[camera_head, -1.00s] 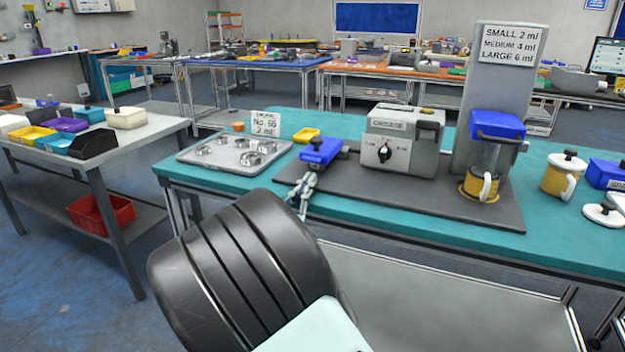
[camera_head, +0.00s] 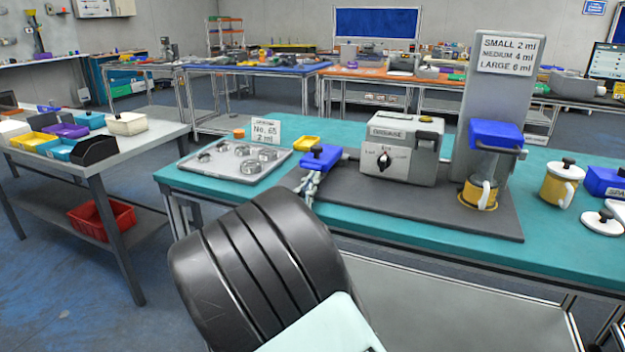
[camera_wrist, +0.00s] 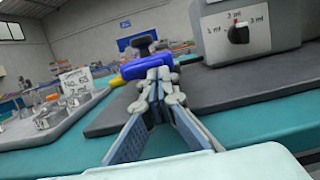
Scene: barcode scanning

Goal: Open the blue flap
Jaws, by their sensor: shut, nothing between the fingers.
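The blue flap (camera_head: 321,158) with a black knob on top sits at the left end of the grey dispenser (camera_head: 400,150) on the dark base board. It appears closed and level. My gripper (camera_head: 311,183) is shut and empty, just in front of and below the flap's front edge. In the wrist view my fingertips (camera_wrist: 158,82) come together in front of the blue flap (camera_wrist: 140,68) and cover part of it. I cannot tell whether they touch it.
A blue-topped dispenser with a cup (camera_head: 482,194) stands right. My black arm link fills the lower middle. The teal tabletop's front strip (camera_head: 400,230) is clear.

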